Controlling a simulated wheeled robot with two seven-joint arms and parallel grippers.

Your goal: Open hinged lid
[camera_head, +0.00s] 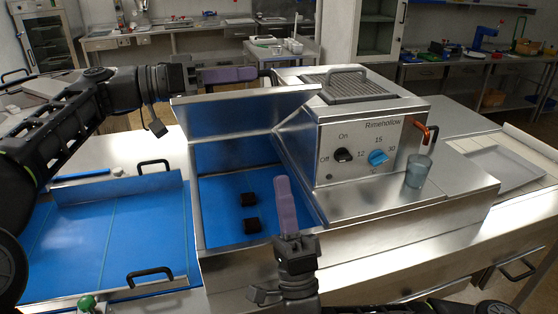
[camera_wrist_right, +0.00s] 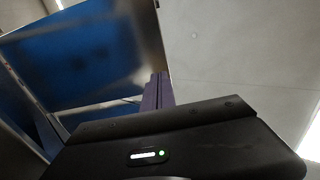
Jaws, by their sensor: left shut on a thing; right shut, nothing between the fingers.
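The hinged lid (camera_head: 245,105) of the blue-lined bath is a metal panel. It is raised and tilted over the back of the bath, so the bath interior (camera_head: 225,175) shows. My left gripper (camera_head: 250,74) is at the lid's far upper edge, shut on what looks like its dark handle, mostly hidden by the fingers. My right gripper (camera_head: 282,184) is shut and empty, fingers pointing up, in front of the bath opening and apart from the lid. In the right wrist view its purple fingers (camera_wrist_right: 158,92) show beside a metal-edged panel reflecting blue (camera_wrist_right: 90,55), seemingly the lid's underside.
A blue tray with black handles (camera_head: 100,235) lies left. The counter right is partly clear.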

